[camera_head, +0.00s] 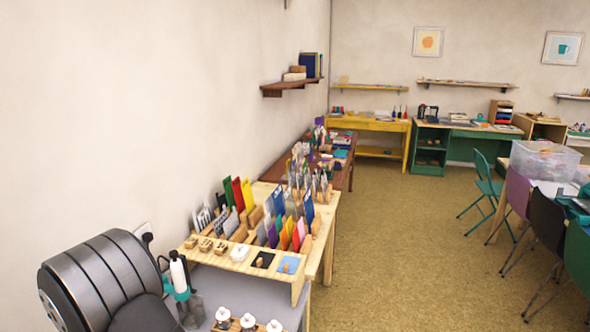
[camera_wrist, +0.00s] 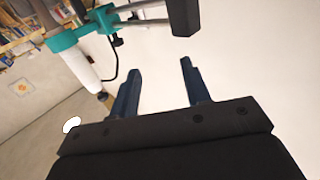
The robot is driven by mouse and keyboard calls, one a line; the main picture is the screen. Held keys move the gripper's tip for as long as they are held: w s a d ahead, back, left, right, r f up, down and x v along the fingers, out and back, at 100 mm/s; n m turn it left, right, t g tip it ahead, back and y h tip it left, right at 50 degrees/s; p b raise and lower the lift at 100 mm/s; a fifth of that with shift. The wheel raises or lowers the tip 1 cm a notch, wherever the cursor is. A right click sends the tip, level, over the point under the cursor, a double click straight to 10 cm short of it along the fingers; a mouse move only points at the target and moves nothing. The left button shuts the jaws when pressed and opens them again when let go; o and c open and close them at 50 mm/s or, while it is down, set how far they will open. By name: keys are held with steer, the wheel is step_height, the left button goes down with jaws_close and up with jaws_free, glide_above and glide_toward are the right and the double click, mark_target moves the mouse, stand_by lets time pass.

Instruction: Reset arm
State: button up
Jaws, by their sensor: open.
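My gripper (camera_wrist: 158,68) shows in the wrist view with its two dark blue fingers wide apart. Nothing is between the fingers; only pale wall shows behind them. I cannot make out the gripper clearly in the head view. In the head view, a black inkpad (camera_head: 257,261) and a blue inkpad (camera_head: 282,267) lie side by side at the front of a wooden table, each with a small wooden stamp on it. Several wooden stamps (camera_head: 205,245) sit to their left. The gripper is not seen touching any of these.
A wooden table (camera_head: 318,250) along the left wall holds upright coloured cards and tools. A grey surface (camera_head: 235,288) in front bears several white-topped items (camera_head: 248,321). A wall shelf (camera_head: 290,87) hangs above. Chairs (camera_head: 547,218) stand right. The floor (camera_head: 395,260) between is clear.

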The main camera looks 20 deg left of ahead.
steer(key=v, duration=1.2)
steer(key=shift+r, duration=0.1)
steer(key=shift+w, duration=0.1)
jaws_close()
steer(key=w+d+f+n+g+y, duration=0.1)
steer(key=w+n+g+y, duration=0.2)
steer(key=w+n, duration=0.8)
steer(key=w+d+f+n+g+y, duration=0.1)
steer(key=w+d+f+n+g, duration=0.3)
steer(key=w+d+n, duration=0.6)
steer(key=shift+w+a+r+n, duration=0.1)
steer(key=shift+w+a+n, duration=0.45)
steer(key=shift+a, duration=1.5)
steer(key=shift+w+a+r+n, duration=0.2)
steer(key=shift+w+a, duration=0.55)
steer(key=shift+a, duration=1.3)
steer(key=shift+w+a+f+n, duration=0.1)
steer(key=shift+w+a+n, duration=0.45)
steer(key=shift+a, duration=1.5)
